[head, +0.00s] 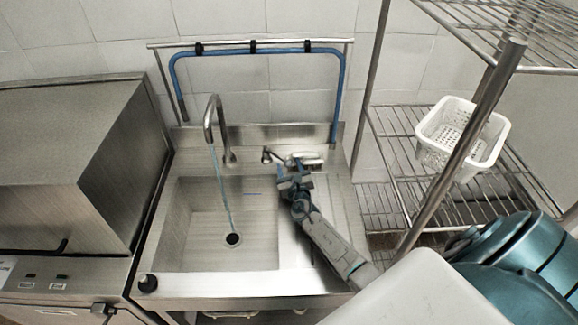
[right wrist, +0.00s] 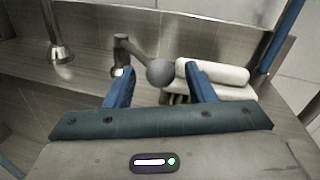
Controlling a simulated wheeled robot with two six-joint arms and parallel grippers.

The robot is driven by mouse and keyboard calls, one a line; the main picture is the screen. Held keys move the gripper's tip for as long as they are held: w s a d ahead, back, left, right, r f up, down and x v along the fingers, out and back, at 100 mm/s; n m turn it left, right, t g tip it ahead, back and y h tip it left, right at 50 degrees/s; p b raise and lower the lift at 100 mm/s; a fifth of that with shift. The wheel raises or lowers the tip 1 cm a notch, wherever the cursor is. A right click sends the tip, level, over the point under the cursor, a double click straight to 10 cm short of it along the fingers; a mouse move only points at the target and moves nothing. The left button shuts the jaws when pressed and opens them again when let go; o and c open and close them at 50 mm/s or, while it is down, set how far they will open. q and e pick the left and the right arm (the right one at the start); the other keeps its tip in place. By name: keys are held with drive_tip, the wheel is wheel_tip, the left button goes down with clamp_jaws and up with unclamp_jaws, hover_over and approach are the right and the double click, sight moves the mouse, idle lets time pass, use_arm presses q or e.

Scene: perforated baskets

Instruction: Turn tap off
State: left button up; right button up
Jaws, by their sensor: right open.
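The tap's curved spout (head: 212,118) rises at the back of the steel sink (head: 195,205). A thin stream of water (head: 222,185) runs from it toward the drain (head: 233,239). The tap lever (head: 267,154) stands to the right of the spout; in the right wrist view the lever's round grey knob (right wrist: 160,72) shows between and just beyond my fingers. My right gripper (head: 291,177) is open and empty, close in front of the lever; its two blue fingers (right wrist: 158,88) show apart in the right wrist view. My left gripper is not in view.
White rolled items (head: 306,160) lie behind my right gripper, close to the lever. A blue hose (head: 258,51) hangs on a rail behind the sink. A wire rack with a white perforated basket (head: 462,135) stands at right, a steel machine (head: 75,165) at left.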

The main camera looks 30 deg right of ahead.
drive_tip(key=shift+w+d, duration=0.1)
drive_tip(key=shift+w, duration=0.15)
drive_tip(key=shift+c, duration=1.1)
clamp_jaws()
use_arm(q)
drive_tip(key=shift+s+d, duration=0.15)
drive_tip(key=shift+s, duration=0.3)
use_arm(e)
drive_tip(key=shift+r, duration=0.1)
